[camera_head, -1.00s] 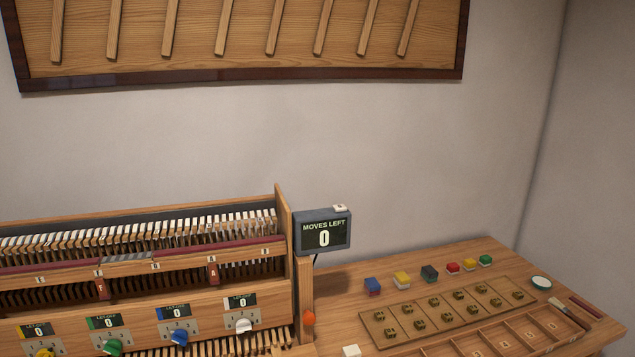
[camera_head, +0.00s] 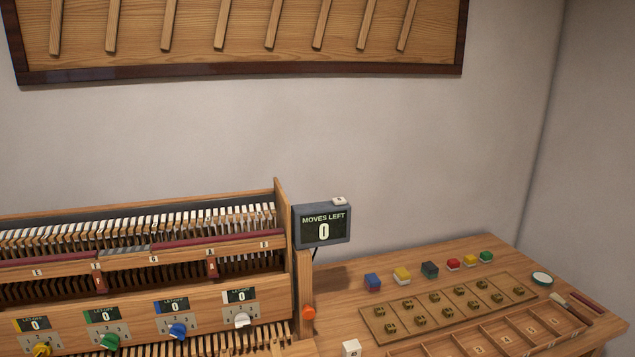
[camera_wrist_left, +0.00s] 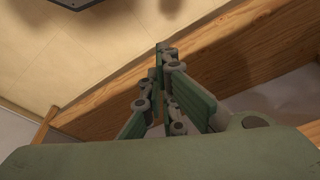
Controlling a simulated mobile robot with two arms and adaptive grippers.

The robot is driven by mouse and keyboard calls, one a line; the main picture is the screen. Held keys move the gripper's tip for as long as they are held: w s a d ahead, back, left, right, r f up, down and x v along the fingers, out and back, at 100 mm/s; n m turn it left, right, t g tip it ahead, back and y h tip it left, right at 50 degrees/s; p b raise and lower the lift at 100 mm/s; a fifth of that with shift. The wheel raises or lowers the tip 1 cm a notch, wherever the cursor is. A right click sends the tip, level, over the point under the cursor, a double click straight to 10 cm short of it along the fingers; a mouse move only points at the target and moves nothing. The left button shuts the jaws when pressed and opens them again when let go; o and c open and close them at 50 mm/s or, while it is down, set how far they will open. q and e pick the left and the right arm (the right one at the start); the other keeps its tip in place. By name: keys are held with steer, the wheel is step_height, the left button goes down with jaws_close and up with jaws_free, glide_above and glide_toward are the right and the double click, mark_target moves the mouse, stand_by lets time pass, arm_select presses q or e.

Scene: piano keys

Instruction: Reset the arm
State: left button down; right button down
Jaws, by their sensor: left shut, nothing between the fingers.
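My left gripper (camera_wrist_left: 168,95) shows in the left wrist view. Its green-padded fingers are shut with nothing between them. Wooden boards and a pale tiled surface lie beyond it. Neither gripper shows in the head view. There the wooden piano mechanism (camera_head: 150,285) stands at the left, with rows of hammers and yellow, green, blue and white knobs along its front. A display (camera_head: 323,226) on a post at its right end reads "MOVES LEFT 0". The small screens above the knobs also read 0.
A wooden table (camera_head: 340,285) at the right holds several coloured blocks, a board with small brass pieces (camera_head: 435,308), a divided tray (camera_head: 505,338), a round tin (camera_head: 542,279) and a brush (camera_head: 568,308). An orange knob (camera_head: 309,313) sits on the post. A framed wooden panel (camera_head: 240,45) hangs behind.

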arm_select(q)
steer(key=s+a+f+g+b, duration=0.1)
steer(key=s+f, duration=0.2)
steer(key=f, duration=0.6)
steer(key=s+f+b, duration=0.1)
steer(key=s+f, duration=0.3)
steer(key=f, duration=0.6)
steer(key=s+a+f+b, duration=0.2)
steer(key=s+f, duration=0.9)
steer(key=s, duration=0.1)
steer(key=shift+s+a+g, duration=0.2)
steer(key=shift+s+g, duration=0.1)
steer(key=shift+g, duration=0.1)
steer(key=shift+f, duration=0.1)
